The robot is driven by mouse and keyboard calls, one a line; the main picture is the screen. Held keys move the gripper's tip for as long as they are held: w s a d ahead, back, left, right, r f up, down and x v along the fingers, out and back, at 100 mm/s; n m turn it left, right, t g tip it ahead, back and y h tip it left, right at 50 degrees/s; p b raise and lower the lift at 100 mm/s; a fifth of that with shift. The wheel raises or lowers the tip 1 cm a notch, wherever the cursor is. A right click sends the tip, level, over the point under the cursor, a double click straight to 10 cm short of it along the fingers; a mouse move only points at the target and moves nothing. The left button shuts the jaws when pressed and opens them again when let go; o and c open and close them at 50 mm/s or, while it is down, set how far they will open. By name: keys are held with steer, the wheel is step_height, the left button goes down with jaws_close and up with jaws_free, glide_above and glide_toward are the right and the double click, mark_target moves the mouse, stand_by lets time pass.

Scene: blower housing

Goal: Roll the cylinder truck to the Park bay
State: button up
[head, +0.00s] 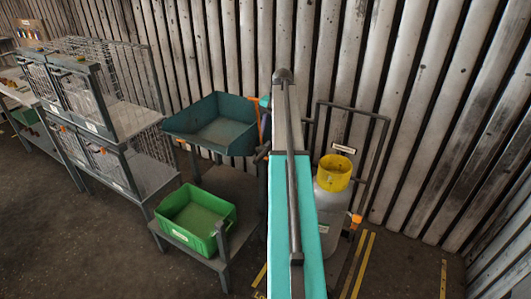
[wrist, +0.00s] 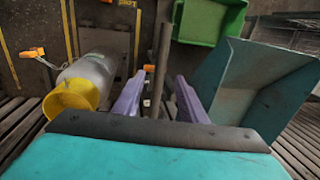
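The cylinder truck (head: 382,150) stands right of my arm, by the ribbed wall, with a grey cylinder (head: 328,205) under a yellow cap (head: 336,171). In the wrist view the cylinder (wrist: 92,72) is at left, its yellow cap (wrist: 70,102) nearest. My gripper (wrist: 158,78) is open, its two purple fingers apart on either side of a dark bar (wrist: 163,50). I cannot tell whether they touch it, or surely which part it belongs to. In the head view my arm hides most of the gripper. Yellow floor lines (head: 365,262) lie beside the truck; no readable Park label shows.
A teal tray (head: 205,138) and a green bin (head: 222,212) sit on a stand left of my arm. Wire cages (head: 105,115) stand farther left.

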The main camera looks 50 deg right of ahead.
mark_target(266, 151)
steer(key=shift+w+a+f+b, duration=0.1)
steer(key=shift+w+f+b, duration=0.2)
steer(key=shift+f+b, duration=0.8)
steer(key=shift+w+a+f+b, duration=0.1)
steer(key=shift+w+f+b, duration=0.25)
steer(key=shift+f, duration=1.35)
steer(key=shift+w+f+b, duration=0.2)
steer(key=shift+f+b, duration=0.65)
steer(key=shift+f, duration=0.55)
steer(key=shift+c, duration=0.4)
jaws_close()
steer(key=shift+a+f, duration=0.1)
steer(key=shift+a, duration=0.15)
steer(key=shift+s+d, duration=0.15)
